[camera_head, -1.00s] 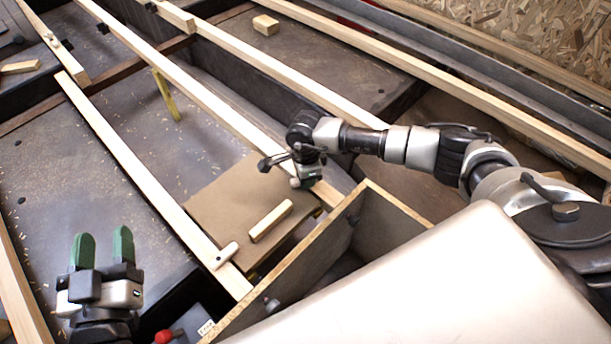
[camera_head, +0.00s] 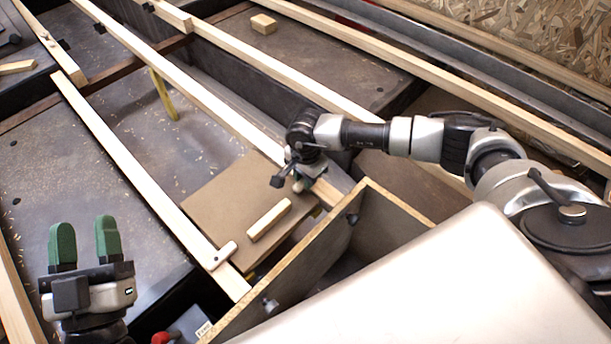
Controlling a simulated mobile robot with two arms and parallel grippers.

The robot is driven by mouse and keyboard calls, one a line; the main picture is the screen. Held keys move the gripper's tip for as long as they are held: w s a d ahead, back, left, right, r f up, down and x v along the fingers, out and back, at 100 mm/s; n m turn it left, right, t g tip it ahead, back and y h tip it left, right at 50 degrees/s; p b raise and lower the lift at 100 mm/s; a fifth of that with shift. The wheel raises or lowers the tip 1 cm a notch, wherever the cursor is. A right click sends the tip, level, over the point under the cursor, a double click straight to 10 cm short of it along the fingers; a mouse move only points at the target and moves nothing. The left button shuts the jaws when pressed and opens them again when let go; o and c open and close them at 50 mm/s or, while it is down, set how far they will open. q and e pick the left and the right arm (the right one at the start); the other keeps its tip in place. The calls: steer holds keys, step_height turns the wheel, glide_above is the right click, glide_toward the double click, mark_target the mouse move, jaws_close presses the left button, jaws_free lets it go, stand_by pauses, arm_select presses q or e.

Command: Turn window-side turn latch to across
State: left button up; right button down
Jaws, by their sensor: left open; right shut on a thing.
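A brown board (camera_head: 207,199) with a pale wooden bar handle (camera_head: 269,220) lies between two pale rails. A small wooden turn latch (camera_head: 222,254) sits on the left rail (camera_head: 140,185), lying across it with one end towards the board's edge. My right gripper (camera_head: 303,184) points down at the right rail (camera_head: 328,192), beside the board's right corner. It is shut on a turn latch there, which the gripper almost wholly hides, so I cannot tell its angle. My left gripper (camera_head: 85,245) is open and empty, fingers up, at the lower left, apart from both latches.
An open-topped box with a chipboard edge (camera_head: 400,205) stands close in front of the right gripper. A yellow strip (camera_head: 164,94) and a wood block (camera_head: 264,24) lie farther back. A red knob (camera_head: 163,338) shows at the bottom.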

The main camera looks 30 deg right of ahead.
stand_by(0.3)
steer(key=c, duration=1)
jaws_free()
steer(key=shift+o, duration=0.2)
steer(key=shift+r, duration=0.15)
steer(key=shift+r, duration=0.25)
arm_select(q)
step_height(320, 180, down, 9)
steer(key=a+g+y+p, duration=0.1)
steer(key=g+y+p, duration=0.2)
steer(key=g, duration=0.5)
steer(key=shift+a, duration=0.35)
arm_select(e)
step_height(320, 180, up, 10)
arm_select(q)
steer(key=shift+s, duration=0.15)
